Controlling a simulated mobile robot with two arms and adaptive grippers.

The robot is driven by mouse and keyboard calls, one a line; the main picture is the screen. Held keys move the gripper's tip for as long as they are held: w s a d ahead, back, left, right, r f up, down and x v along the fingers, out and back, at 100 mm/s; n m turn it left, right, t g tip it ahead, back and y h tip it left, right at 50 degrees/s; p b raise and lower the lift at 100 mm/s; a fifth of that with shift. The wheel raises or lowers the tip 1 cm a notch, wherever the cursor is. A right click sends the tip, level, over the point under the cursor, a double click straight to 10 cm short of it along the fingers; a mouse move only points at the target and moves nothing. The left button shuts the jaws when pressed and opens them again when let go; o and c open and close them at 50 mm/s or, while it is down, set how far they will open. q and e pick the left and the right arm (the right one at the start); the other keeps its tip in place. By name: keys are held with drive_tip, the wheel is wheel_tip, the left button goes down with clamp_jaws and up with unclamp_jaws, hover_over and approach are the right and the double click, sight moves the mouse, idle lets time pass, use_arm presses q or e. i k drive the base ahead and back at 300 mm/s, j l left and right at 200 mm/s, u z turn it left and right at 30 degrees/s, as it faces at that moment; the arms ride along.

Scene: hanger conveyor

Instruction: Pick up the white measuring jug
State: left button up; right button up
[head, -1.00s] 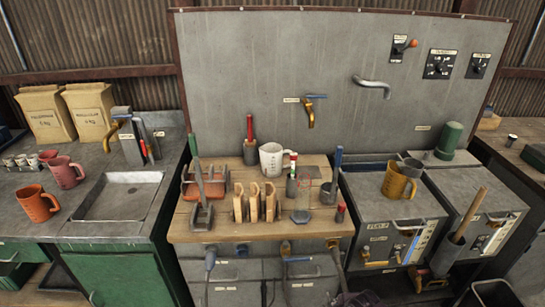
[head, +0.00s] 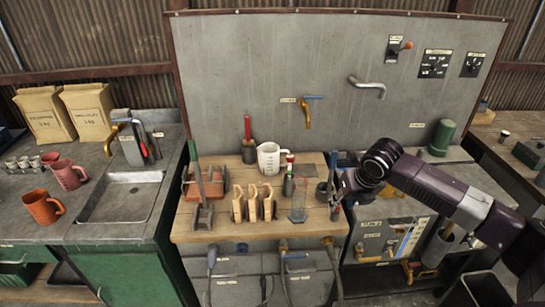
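The white measuring jug (head: 269,158) stands upright at the back middle of the wooden bench top (head: 215,233). Its body is in plain sight, with dark markings on the side. My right gripper (head: 337,202) reaches in from the right and points down over the right edge of the bench top. It is to the right of the jug and nearer to me, well apart from it. Its fingers are small and dark, so I cannot tell whether they are open or shut. My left gripper is not in view.
Near the jug stand a red-handled tool (head: 247,130), a red-and-white topped item (head: 290,160) and a clear cylinder (head: 298,205). Wooden blocks (head: 253,204) stand in front.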

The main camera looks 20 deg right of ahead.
sight(275, 159)
drive_tip(key=i, duration=1.4)
